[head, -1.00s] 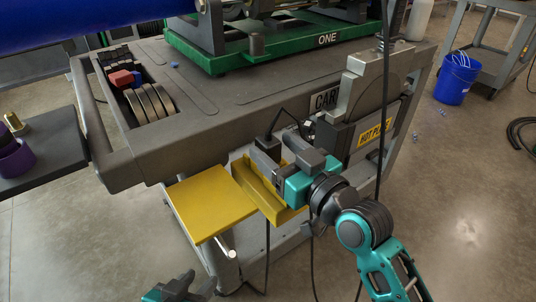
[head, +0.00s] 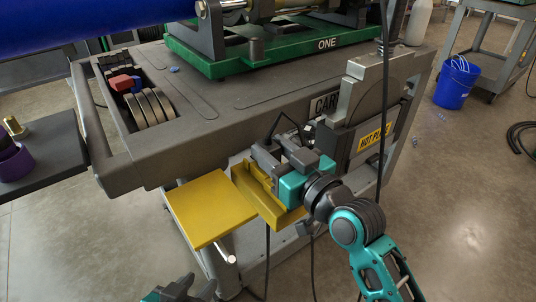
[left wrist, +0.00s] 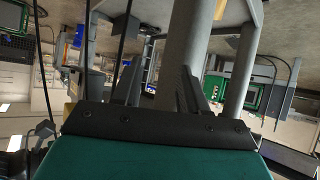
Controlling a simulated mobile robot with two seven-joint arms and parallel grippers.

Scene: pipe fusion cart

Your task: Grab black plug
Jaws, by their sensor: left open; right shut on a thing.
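My right gripper (head: 266,160) is shut on the black plug at the yellow bracket (head: 268,207) below the cart's front edge. The plug is mostly hidden by the fingers. A thin black cable (head: 273,127) loops up from there towards the hot plate holder. My left gripper (head: 182,290) is low at the bottom edge of the head view, partly cut off, below the yellow shelf and away from the plug. In the left wrist view its two fingers (left wrist: 160,90) stand apart with nothing held between them; a grey cart leg is behind them.
The hot plate holder (head: 366,137) stands just right of my right gripper. A yellow shelf (head: 210,211) is to its left. A black cable (head: 384,120) hangs in front of the cart. A blue bucket (head: 457,82) stands on the floor at right.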

